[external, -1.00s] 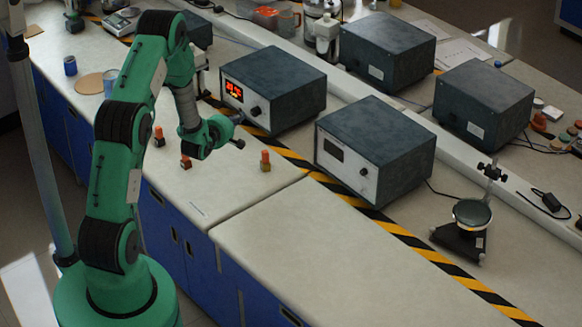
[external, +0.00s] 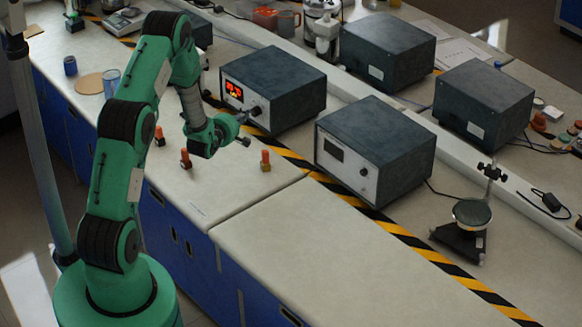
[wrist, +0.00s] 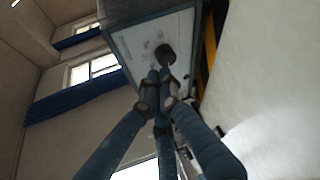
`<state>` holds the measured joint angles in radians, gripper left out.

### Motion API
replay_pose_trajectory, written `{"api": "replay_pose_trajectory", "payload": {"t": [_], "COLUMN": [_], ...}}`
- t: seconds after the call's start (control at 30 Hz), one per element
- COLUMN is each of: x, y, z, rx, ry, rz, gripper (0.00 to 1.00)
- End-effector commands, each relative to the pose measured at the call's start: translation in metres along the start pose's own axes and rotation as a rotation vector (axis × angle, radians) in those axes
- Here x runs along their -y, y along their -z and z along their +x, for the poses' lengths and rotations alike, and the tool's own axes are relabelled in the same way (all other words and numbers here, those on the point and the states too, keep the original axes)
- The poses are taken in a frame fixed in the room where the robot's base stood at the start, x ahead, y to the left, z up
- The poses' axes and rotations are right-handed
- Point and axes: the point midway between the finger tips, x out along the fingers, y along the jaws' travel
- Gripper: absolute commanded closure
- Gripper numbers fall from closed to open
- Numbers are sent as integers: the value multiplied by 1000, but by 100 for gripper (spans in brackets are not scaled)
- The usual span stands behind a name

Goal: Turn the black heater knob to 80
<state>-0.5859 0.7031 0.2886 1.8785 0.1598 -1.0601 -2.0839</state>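The dark box heater (external: 285,85) has a lit red display (external: 233,91) on its pale front; I cannot read the digits. Its black knob (external: 256,111) is at the lower right of that front. My gripper (external: 243,118) is right in front of the knob. In the wrist view the knob (wrist: 165,54) shows just beyond the fingertips of my gripper (wrist: 160,75), on the heater's white panel (wrist: 140,42). The fingers are drawn together, with their tips at the knob's lower edge. I cannot tell whether they touch it.
A second box with a dark display (external: 375,150) stands to the right. Several small orange-topped items, one at the right (external: 265,160), stand on the bench below my wrist. The front right bench top (external: 310,245) is clear.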

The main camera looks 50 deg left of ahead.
Motion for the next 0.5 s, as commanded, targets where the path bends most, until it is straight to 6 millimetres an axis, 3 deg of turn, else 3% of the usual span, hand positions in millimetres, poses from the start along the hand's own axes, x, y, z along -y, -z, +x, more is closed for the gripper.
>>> {"api": "replay_pose_trajectory", "payload": {"t": [0.5], "x": [1], "y": [-20], "z": [37], "rx": [0], "ry": [0], "rz": [0], "gripper": [100]}}
